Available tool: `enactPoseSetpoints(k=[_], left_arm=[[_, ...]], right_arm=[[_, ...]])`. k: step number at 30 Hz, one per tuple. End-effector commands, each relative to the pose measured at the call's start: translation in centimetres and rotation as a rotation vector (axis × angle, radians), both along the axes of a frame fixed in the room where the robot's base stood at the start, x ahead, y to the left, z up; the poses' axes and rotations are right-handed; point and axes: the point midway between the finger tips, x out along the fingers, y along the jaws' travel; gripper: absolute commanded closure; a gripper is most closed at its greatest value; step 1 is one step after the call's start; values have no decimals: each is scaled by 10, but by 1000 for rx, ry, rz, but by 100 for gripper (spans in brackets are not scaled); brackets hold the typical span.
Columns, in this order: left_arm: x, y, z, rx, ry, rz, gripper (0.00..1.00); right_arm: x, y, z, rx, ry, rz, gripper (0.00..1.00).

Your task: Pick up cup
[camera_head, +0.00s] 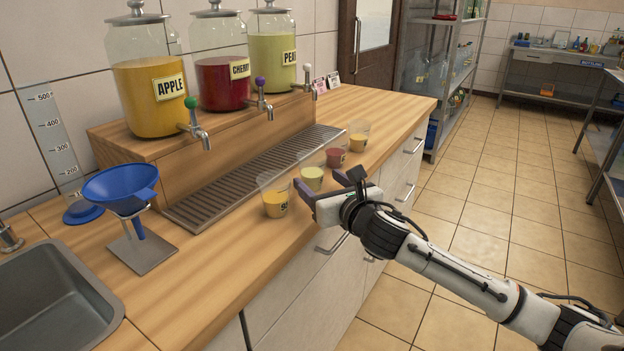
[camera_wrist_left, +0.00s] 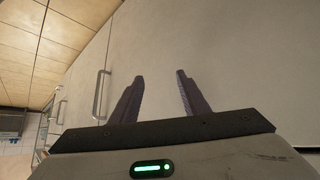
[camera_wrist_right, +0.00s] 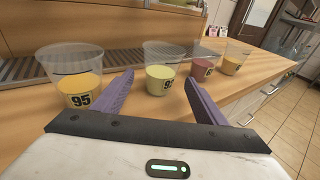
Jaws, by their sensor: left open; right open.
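Several clear cups stand in a row along the front of the wooden counter. The nearest cup (camera_head: 274,202) holds yellow-orange liquid; it shows at left in the right wrist view (camera_wrist_right: 78,88) with a "95" label. Beyond it stand a yellow-green cup (camera_head: 312,180), a red cup (camera_head: 336,157) and another orange cup (camera_head: 358,143). My right gripper (camera_head: 325,182) is open and empty at the counter's front edge. In the right wrist view the yellow-green cup (camera_wrist_right: 160,78) appears between and ahead of its fingertips. My left gripper (camera_wrist_left: 160,76) is open and empty, facing the cabinet fronts, outside the head view.
Apple (camera_head: 150,95), cherry (camera_head: 222,82) and pear (camera_head: 272,62) dispensers with taps stand on a wooden step behind a drip grate (camera_head: 250,180). A blue funnel (camera_head: 120,188) on a stand, a measuring cylinder (camera_head: 60,150) and a sink (camera_head: 60,295) are at left.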

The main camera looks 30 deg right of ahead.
Motion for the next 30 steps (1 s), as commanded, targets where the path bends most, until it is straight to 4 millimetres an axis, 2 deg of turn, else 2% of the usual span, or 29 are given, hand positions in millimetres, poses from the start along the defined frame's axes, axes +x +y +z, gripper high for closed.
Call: enactPoseSetpoints(k=[3,6,14,17,22,30], left_arm=[[0,0,-1,0,0,0,58],[0,0,-1,0,0,0,58],[3,0,1,1,-5,0,58],[5,0,2,0,-9,0,58],[6,0,2,0,-11,-1,58],[6,0,3,0,-11,-1,58]], right_arm=[[18,-4,-3,5,-1,-2,34],[27,-6,-5,3,-2,0,34],[29,-6,-6,0,1,1,34],[29,-6,-6,0,1,1,48],[29,-6,-6,0,1,1,76],[29,-6,-2,0,-1,2,78]])
